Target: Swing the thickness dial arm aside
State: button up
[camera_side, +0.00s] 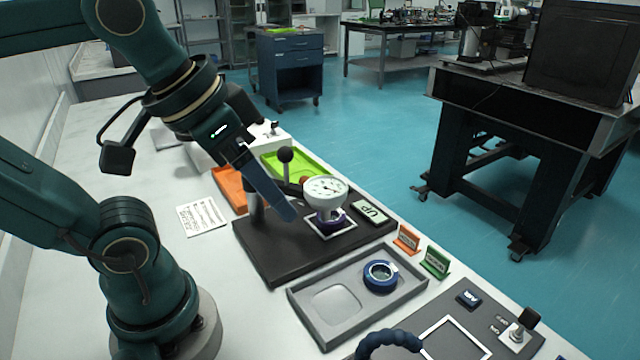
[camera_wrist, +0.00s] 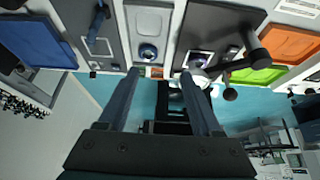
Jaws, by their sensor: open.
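The thickness gauge stands on a dark base plate (camera_side: 270,250). Its white round dial (camera_side: 325,188) faces up, above a purple-blue ring piece (camera_side: 331,218) on a white-outlined square. The dial arm (camera_side: 292,188) runs from the post (camera_side: 256,208) to the dial, partly hidden by my gripper. A black ball knob (camera_side: 285,155) stands up beside it. My gripper (camera_side: 280,203) is tilted down over the base plate, with one finger hiding the other in the side view. In the wrist view its two fingers (camera_wrist: 159,75) are spread with nothing held between them.
A grey tray (camera_side: 408,297) with a blue ring (camera_side: 381,275) lies in front of the gauge. Orange (camera_side: 228,188) and green (camera_side: 318,163) trays lie behind it. Small orange (camera_side: 406,239) and green (camera_side: 435,262) signs stand at the right edge. A printed sheet (camera_side: 202,217) lies left.

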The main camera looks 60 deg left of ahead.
jog(key=c, duration=0.7)
jog(key=shift+w+a+r+n, duration=0.15)
jog(key=shift+r+n, duration=0.15)
jog(key=shift+r, duration=0.3)
grip_shut()
jog(key=w+a+r+n+g+y, duration=0.1)
jog(key=w+a+r+n, duration=0.15)
jog(key=w+a, duration=0.4)
jog(key=w+a+r+n+y, duration=0.1)
jog(key=w+a+r+n, duration=0.15)
jog(key=w, duration=0.75)
notch_tip(320, 180, down, 13)
jog(key=a+n+g, duration=0.1)
jog(key=a, duration=0.1)
jog(key=shift+w+a+f, duration=0.15)
jog(key=shift+w+a, duration=0.2)
jog(key=shift+w, duration=0.05)
